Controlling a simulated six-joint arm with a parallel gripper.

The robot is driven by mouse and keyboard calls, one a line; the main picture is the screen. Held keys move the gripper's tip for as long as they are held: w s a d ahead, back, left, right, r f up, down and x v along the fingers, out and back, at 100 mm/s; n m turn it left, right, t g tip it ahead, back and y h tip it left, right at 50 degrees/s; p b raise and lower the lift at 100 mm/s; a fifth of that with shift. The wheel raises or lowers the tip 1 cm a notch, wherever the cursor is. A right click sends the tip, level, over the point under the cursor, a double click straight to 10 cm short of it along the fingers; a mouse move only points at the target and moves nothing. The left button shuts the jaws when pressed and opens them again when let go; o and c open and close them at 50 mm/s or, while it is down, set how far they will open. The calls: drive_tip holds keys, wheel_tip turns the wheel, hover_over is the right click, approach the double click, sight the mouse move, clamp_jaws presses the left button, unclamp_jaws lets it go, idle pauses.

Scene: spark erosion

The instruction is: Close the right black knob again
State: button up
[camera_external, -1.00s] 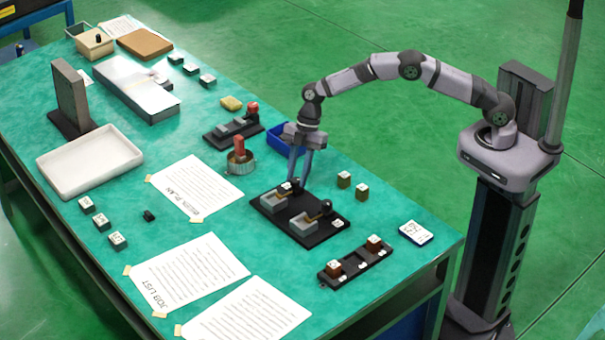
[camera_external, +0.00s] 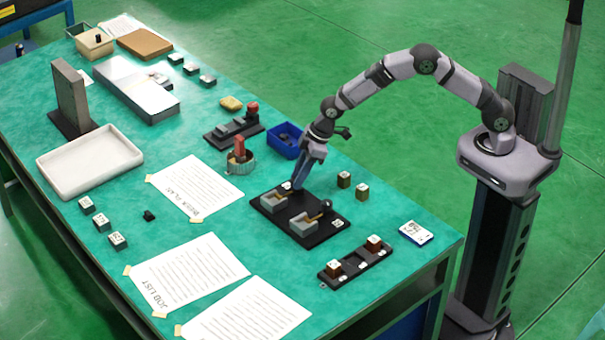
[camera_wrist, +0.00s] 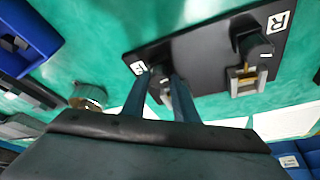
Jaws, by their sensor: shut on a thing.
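A black plate (camera_external: 276,221) carries two grey clamp blocks with black knobs; the wrist view shows the plate too (camera_wrist: 205,50). The right black knob (camera_external: 326,207), by the R label, stands free of my gripper; it shows in the wrist view (camera_wrist: 255,48) beside its clamp. My gripper (camera_external: 297,188) is low at the plate's other end, its fingers (camera_wrist: 159,82) on either side of the other black knob, shut on it. The fingers mostly hide that knob. Its grey clamp block (camera_external: 274,201) sits beside it.
A blue bin (camera_external: 285,140) stands behind my gripper. A black holder (camera_external: 355,266) with brown blocks lies in front. A round tin (camera_external: 240,162) stands to the left.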

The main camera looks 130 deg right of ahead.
drive_tip(key=m+h+b, duration=0.1)
drive_tip(key=m, duration=0.2)
drive_tip(key=shift+w+a+f+g, duration=0.1)
drive_tip(key=shift+w+g, duration=0.05)
drive_tip(key=shift+g, duration=0.15)
drive_tip(key=shift+m+g+h+b, duration=0.3)
drive_tip(key=shift+m+b, duration=0.6)
drive_tip(key=shift+m, duration=0.2)
drive_tip(key=shift+m+b, duration=0.6)
drive_tip(key=shift+m, duration=0.1)
drive_tip(key=shift+g, duration=0.3)
drive_tip(key=o, duration=1.1)
drive_tip(key=shift+c, duration=0.2)
drive_tip(key=shift+a+r, duration=0.1)
drive_tip(key=shift+r, duration=0.1)
drive_tip(key=b+v, duration=0.1)
drive_tip(key=v, duration=0.6)
drive_tip(key=shift+b, duration=0.4)
